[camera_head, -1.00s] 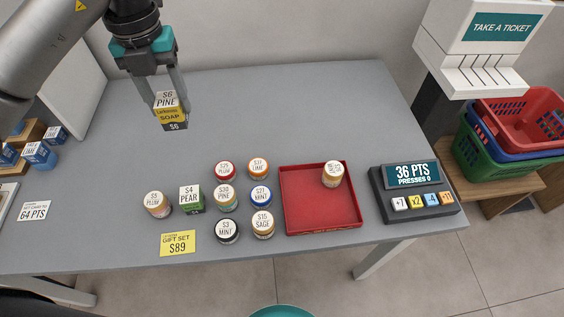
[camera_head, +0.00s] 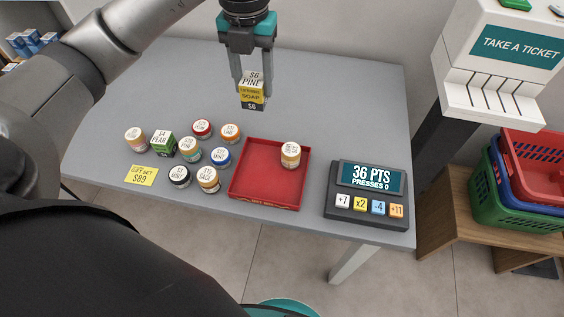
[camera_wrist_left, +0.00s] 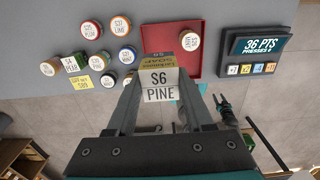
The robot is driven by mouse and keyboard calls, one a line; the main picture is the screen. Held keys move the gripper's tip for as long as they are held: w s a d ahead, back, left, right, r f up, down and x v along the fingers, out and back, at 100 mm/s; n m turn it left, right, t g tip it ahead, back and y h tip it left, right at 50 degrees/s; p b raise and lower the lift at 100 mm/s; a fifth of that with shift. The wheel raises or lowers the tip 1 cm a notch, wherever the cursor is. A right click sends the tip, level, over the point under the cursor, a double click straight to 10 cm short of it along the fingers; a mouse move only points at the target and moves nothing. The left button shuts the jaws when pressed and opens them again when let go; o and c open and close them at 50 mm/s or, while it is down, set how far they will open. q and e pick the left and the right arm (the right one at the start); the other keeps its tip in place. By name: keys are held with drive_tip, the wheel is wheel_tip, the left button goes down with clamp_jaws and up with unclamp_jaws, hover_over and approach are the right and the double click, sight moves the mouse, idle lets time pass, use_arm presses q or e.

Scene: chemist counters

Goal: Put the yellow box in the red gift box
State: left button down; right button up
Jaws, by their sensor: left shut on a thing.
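The yellow box (camera_head: 251,96), a soap box with a white "$6 PINE" top, a yellow band and a dark lower part, hangs upright in my left gripper (camera_head: 253,84). The gripper is shut on it, one finger on each side. In the left wrist view its white label (camera_wrist_left: 159,86) shows between the fingers. It is in the air, beyond the red gift box (camera_head: 268,186) in the head view. The gift box is an open shallow red tray holding one jar (camera_head: 290,155) at its far right. A small dark shape in the left wrist view may be my right gripper.
Several lidded jars (camera_head: 209,178) and a green pear box (camera_head: 162,144) stand left of the tray. A yellow price card (camera_head: 141,176) lies at the front. The points display (camera_head: 370,190) stands right of the tray. The far table is clear.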

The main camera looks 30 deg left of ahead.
use_arm(q)
drive_tip(key=f+b, duration=0.1)
drive_tip(key=f, duration=0.4)
drive_tip(key=f+b, duration=0.1)
drive_tip(key=f, duration=0.4)
drive_tip(key=f+b, duration=0.1)
drive_tip(key=f, duration=0.3)
drive_tip(key=shift+a+f+b, duration=0.25)
drive_tip(key=shift+f+b, duration=0.05)
drive_tip(key=shift+f, duration=0.1)
wheel_tip(320, 180, down, 4)
drive_tip(key=shift+r+b, duration=0.25)
drive_tip(key=shift+b, duration=0.2)
drive_tip(key=shift+f, duration=0.3)
drive_tip(key=c, duration=0.6)
unclamp_jaws()
drive_tip(key=o, duration=0.3)
use_arm(e)
drive_tip(key=shift+w+a+f, duration=0.1)
drive_tip(key=shift+w+f, duration=0.2)
drive_tip(key=shift+f, duration=0.55)
drive_tip(key=shift+w+a+f, duration=0.15)
drive_tip(key=shift+w+f, duration=0.15)
drive_tip(key=shift+f, duration=0.5)
drive_tip(key=shift+w+a+f, duration=0.1)
drive_tip(key=shift+w+f, duration=0.2)
drive_tip(key=shift+f, duration=0.55)
